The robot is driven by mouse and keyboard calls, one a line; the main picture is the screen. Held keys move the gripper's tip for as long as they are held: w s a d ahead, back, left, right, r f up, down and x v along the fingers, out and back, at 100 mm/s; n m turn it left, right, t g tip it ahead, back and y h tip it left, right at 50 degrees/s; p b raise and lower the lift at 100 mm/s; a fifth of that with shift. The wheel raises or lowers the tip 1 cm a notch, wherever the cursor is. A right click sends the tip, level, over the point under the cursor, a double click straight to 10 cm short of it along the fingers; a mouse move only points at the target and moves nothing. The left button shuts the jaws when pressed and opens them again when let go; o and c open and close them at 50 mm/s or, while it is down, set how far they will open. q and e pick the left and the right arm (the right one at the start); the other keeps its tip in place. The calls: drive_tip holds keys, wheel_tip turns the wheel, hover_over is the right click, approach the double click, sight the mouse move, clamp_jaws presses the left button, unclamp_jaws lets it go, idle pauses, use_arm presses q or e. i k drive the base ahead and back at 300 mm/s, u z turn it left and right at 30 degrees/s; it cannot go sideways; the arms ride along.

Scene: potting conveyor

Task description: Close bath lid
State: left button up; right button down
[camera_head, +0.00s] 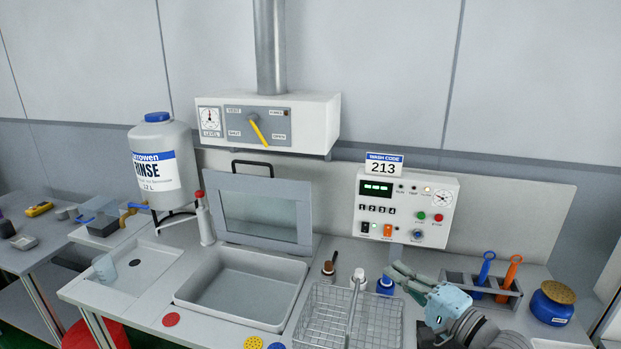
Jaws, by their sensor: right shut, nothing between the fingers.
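The bath (240,289) is a grey rectangular basin in the middle of the worktop, and it looks empty. Its lid (258,209), a grey frame with a glassy pane, stands raised and leaning back behind the basin. A black handle (252,165) is on the lid's top edge. My right gripper (396,272) is shut and empty, right of the bath above the wire basket's right side. It is apart from the lid. My left gripper is not in view.
A wire basket (325,318) stands right of the bath. A rinse container (160,165) is at the left, with a red-topped bottle (203,215) near the lid. A control panel (405,208) and small bottles (386,285) are at the right. A vent box (268,122) hangs above the lid.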

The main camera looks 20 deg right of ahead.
sight(300, 191)
drive_tip(key=i, duration=1)
